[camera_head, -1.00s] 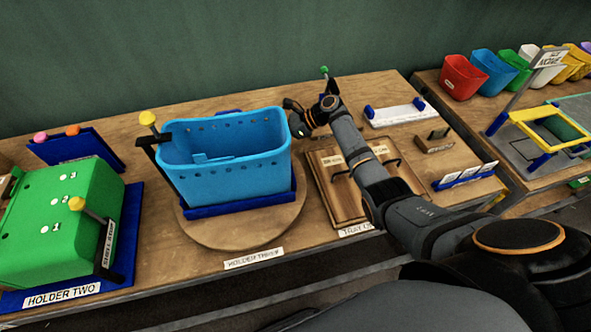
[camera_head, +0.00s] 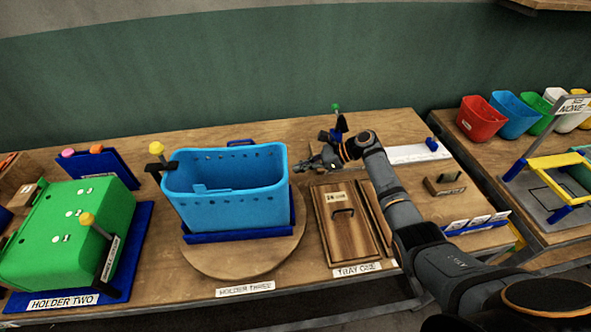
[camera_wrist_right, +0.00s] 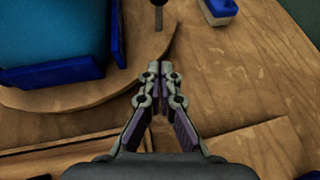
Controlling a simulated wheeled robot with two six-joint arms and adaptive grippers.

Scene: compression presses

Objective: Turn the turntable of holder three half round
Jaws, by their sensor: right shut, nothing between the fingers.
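Holder three has a round wooden turntable (camera_head: 235,262) with a blue base (camera_head: 240,235) on it. A light blue perforated bin (camera_head: 225,200) stands upright in that base. A dark lever with a yellow knob (camera_head: 156,148) is at the bin's left. My right gripper (camera_head: 303,171) is just right of the bin, near the turntable's right edge, with its fingers shut and empty. In the right wrist view the shut fingertips (camera_wrist_right: 160,72) are over the turntable's rim (camera_wrist_right: 145,62), and a dark upright peg (camera_wrist_right: 158,14) shows beyond them. Contact cannot be told. My left gripper is not in view.
Tray one (camera_head: 347,225), a wooden box with a handle, lies right of the turntable. A green-knobbed lever (camera_head: 336,108) is behind my right gripper. Coloured bins (camera_head: 483,118) stand on the right table.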

